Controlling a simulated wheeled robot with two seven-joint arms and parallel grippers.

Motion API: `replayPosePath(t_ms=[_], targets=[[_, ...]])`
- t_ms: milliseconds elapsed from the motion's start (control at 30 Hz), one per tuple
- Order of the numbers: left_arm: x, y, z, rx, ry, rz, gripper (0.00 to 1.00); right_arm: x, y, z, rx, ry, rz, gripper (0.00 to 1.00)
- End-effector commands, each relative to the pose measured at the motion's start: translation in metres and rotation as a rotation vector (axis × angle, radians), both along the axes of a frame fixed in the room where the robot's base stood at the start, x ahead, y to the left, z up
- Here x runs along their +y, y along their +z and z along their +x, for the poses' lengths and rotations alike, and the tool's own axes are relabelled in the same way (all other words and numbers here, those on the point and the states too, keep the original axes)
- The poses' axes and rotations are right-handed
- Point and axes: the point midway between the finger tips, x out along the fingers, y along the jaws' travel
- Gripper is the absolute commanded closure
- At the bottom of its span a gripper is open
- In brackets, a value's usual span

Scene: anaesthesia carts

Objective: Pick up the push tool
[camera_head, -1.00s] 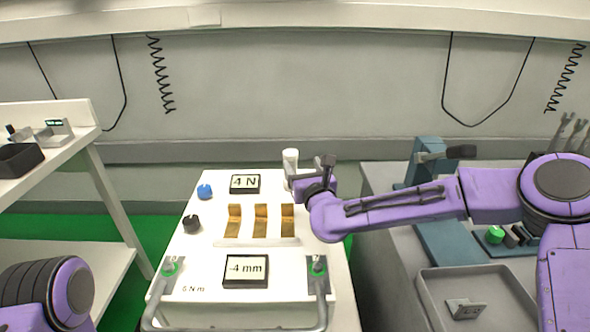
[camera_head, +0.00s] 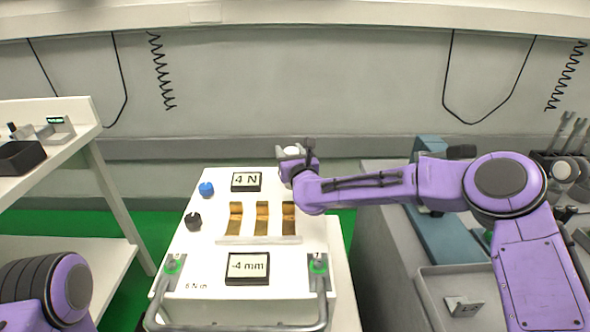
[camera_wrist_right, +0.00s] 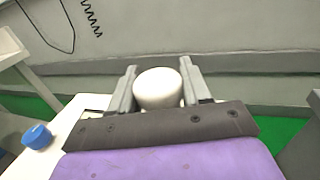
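The push tool appears to be the white rounded piece (camera_head: 291,151) at the back right corner of the white cart top; the right gripper partly hides it. In the right wrist view, its white top (camera_wrist_right: 158,88) stands between the two grey fingers. My right gripper (camera_head: 293,160) reaches in from the right. Its fingers (camera_wrist_right: 159,82) are spread, one on each side of the white piece. A slim gap seems to show on the right side; contact on the left is unclear. My left gripper is out of view.
The cart top (camera_head: 205,232) holds a blue knob (camera_head: 206,189), a black knob (camera_head: 193,221), brass strips (camera_head: 262,218), a 4 N display (camera_head: 246,182) and a -4 mm display (camera_head: 247,268). A grey tray (camera_head: 440,300) is at the right. White shelves (camera_head: 62,147) stand left.

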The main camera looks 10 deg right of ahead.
Motion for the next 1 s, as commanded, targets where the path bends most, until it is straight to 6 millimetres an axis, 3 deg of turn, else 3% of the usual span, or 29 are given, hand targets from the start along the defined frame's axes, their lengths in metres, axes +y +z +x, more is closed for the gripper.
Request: replayPosePath(t_ms=[267,467,700,1000], targets=[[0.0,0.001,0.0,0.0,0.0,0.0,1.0,0.0,0.006,0.0,-0.002,0.0,0.0,0.89],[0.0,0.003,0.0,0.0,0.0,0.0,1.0,-0.001,0.039,-0.003,-0.004,0.0,0.003,0.89],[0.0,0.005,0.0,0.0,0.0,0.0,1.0,0.0,0.096,-0.053,-0.005,0.002,0.002,0.89],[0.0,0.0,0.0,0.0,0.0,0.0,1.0,-0.001,0.122,-0.12,-0.002,0.002,0.001,0.89]])
